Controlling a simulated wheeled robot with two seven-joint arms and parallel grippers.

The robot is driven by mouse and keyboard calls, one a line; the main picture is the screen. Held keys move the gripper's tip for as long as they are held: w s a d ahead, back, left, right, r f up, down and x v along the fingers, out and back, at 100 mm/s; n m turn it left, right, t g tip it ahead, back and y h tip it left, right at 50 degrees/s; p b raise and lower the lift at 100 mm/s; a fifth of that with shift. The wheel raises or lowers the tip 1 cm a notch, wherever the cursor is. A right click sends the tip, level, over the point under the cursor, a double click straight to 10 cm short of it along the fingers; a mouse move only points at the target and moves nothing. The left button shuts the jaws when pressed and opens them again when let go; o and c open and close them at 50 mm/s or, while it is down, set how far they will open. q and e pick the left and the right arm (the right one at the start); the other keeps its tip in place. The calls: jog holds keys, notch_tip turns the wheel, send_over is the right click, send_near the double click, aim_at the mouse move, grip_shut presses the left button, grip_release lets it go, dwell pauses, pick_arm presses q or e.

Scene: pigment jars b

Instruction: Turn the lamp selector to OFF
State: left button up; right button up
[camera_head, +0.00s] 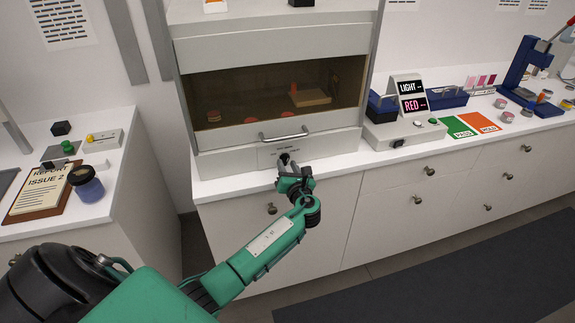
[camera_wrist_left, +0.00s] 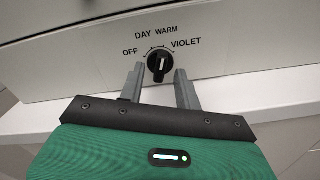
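The lamp selector (camera_wrist_left: 159,66) is a black knob with a white pointer mark on the front panel of the light booth. It sits below the labels OFF, DAY, WARM and VIOLET in the left wrist view. The mark points roughly upward, nearest WARM. My left gripper (camera_wrist_left: 159,70) is open, with one grey finger on each side of the knob and small gaps showing. I cannot tell how deep the fingers reach around it. In the head view my left gripper (camera_head: 288,170) is at the booth's lower panel (camera_head: 235,161) and partly hides the selector. My right gripper is not in view.
Above the panel is the booth's window with a handle (camera_head: 284,137). Right of it stand a switch box with LIGHT and RED signs (camera_head: 405,132) and green and orange cards (camera_head: 460,129). A clipboard (camera_head: 40,195) and jar (camera_head: 87,185) are on the left counter.

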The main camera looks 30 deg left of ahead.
pick_arm(q)
jog(key=shift+w+a, duration=0.2)
jog(key=shift+a, duration=0.05)
grip_shut()
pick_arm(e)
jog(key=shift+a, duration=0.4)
